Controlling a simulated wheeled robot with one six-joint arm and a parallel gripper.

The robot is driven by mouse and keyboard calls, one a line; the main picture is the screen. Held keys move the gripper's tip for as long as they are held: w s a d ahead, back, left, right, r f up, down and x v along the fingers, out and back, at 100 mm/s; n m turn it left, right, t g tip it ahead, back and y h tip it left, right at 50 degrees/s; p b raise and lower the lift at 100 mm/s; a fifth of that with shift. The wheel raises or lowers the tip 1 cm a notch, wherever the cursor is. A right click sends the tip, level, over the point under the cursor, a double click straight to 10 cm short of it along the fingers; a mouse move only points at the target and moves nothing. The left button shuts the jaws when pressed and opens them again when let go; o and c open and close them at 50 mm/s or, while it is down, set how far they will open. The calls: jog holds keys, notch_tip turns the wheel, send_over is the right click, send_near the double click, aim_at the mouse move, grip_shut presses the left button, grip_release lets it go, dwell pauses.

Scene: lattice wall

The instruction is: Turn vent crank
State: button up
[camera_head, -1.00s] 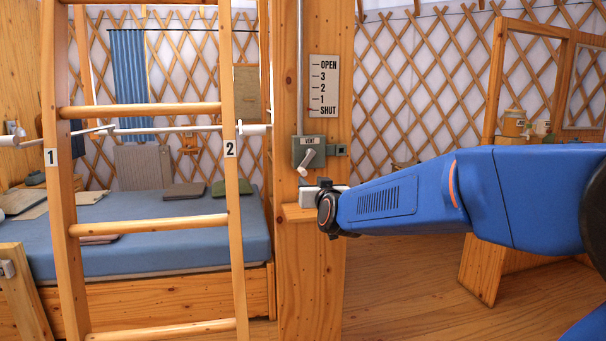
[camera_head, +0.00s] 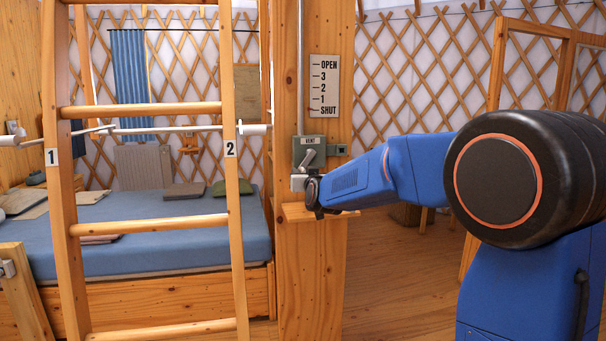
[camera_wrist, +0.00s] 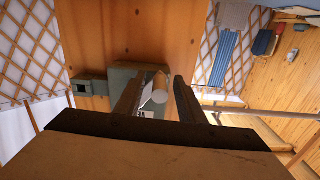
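The vent crank (camera_head: 309,158) is a pale handle on a green-grey box labelled VENT (camera_head: 330,150), mounted on a wooden post. My gripper (camera_head: 299,182) is just below the crank in the head view; in the wrist view my gripper (camera_wrist: 158,88) is open, with a gap visible beside the right finger. I cannot tell how deep the knob sits between the fingertips. A scale (camera_head: 324,86) above reads OPEN, 3, 2, 1, SHUT, with a small red mark near SHUT.
A small wooden ledge (camera_head: 318,213) juts from the post (camera_head: 312,270) just below my gripper. A ladder (camera_head: 150,221) with rails numbered 1 and 2 stands to the left, before a blue bed (camera_head: 150,240). A white horizontal rod (camera_head: 180,129) ends near the post.

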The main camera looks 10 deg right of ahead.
jog(key=shift+c, duration=0.4)
grip_shut()
jog(key=shift+d, duration=0.1)
jog(key=shift+d+f+n, duration=0.15)
jog(key=shift+d+n, duration=0.45)
jog(key=shift+n, duration=0.65)
jog(key=shift+d+f+n, duration=0.2)
jog(key=shift+d+n, duration=0.45)
jog(key=shift+n, duration=0.55)
jog(key=shift+d+f+n, duration=0.15)
jog(key=shift+d+n, duration=0.45)
jog(key=shift+n, duration=0.65)
